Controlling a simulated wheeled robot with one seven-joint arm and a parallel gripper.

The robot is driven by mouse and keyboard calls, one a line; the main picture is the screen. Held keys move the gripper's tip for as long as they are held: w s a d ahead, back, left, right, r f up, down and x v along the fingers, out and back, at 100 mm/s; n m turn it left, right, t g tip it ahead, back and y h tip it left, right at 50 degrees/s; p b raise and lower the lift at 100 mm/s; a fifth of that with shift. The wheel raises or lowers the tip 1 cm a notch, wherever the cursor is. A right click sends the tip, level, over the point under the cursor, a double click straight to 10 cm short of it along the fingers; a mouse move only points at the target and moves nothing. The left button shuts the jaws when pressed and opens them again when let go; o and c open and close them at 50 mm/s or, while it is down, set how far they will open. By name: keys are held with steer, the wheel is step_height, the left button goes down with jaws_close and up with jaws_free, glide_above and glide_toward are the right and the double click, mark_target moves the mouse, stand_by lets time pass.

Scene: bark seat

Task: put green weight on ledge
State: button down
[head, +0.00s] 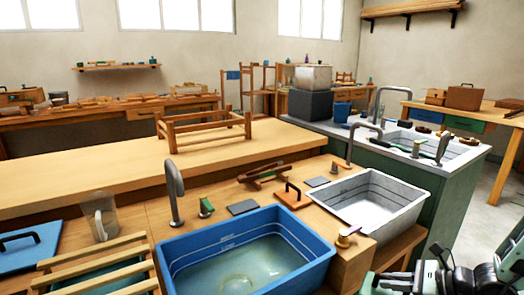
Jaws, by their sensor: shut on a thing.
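My gripper (393,283) is at the lower right corner, its dark fingers pointing left, low and in front of the white basin. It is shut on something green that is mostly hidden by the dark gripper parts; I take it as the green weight. A raised wooden ledge (90,178) runs along the back of the sink bench, to the left of and beyond my gripper. Its front part is bare. A small green block (206,207) lies on the lower bench top behind the blue basin, apart from my gripper.
A blue basin (180,253) with water and a white basin (409,205) sit in the bench. Taps (174,190) rise behind them. A wooden rack (203,136) stands on the ledge. A clear jug (101,217) and slatted rack (95,268) are at left.

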step_height(320, 180, up, 5)
steer(key=p, duration=0.6)
steer(key=shift+r, duration=0.1)
steer(key=shift+a+r, duration=0.1)
steer(key=shift+a, duration=0.05)
